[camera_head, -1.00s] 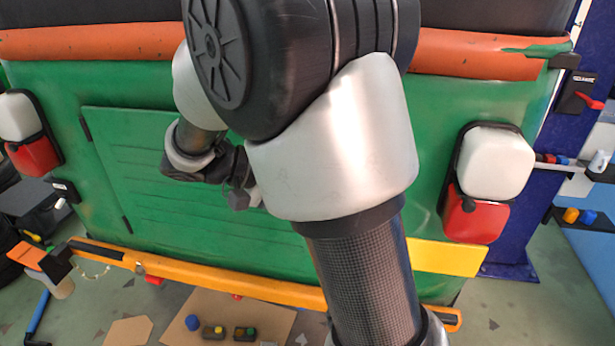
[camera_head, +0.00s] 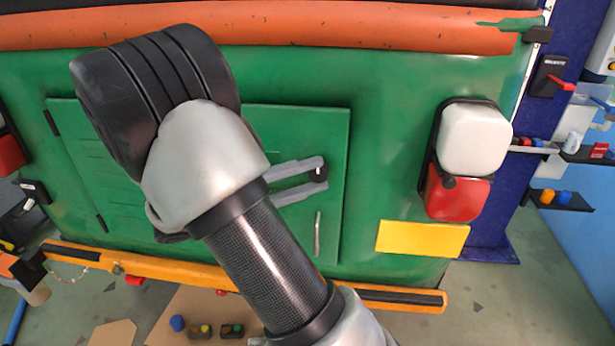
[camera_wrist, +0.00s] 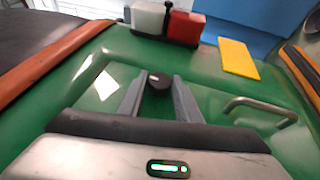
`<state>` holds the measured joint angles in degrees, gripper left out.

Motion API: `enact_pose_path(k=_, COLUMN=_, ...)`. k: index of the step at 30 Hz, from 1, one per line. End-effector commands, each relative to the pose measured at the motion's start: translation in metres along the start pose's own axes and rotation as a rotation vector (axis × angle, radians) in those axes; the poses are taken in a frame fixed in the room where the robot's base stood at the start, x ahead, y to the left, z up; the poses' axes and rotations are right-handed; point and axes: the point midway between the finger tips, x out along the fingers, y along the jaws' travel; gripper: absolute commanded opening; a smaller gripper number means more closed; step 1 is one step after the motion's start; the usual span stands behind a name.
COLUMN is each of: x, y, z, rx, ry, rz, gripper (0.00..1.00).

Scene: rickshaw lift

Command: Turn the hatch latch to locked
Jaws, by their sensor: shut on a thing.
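The green hatch (camera_head: 335,130) is a flat panel in the green vehicle body and looks closed. Its latch, a small dark round knob (camera_head: 320,173), is near the hatch's right edge. My gripper (camera_head: 318,175) reaches from the left with its two grey fingers around the knob, shut on it. In the wrist view the black knob (camera_wrist: 158,82) sits between the fingertips and shows a small pale mark. The fingers partly hide the knob, and I cannot tell which way the latch is turned.
A silver handle (camera_head: 317,233) is below the latch. A white and red lamp (camera_head: 470,150) and a yellow plate (camera_head: 423,238) are to the right. An orange bumper bar (camera_head: 190,277) runs below. My arm covers the hatch's middle.

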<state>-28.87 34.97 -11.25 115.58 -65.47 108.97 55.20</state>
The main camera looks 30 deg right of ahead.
Motion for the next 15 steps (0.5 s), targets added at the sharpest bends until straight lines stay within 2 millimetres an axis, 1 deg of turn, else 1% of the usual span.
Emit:
enact_pose_path(k=14, x=0.0005, y=0.0005, z=-0.0001, rx=-0.005, ry=0.000, rz=0.015, gripper=0.08)
enact_pose_path(k=15, x=0.0005, y=0.0005, z=-0.0001, rx=-0.005, ry=0.000, rz=0.015, gripper=0.34)
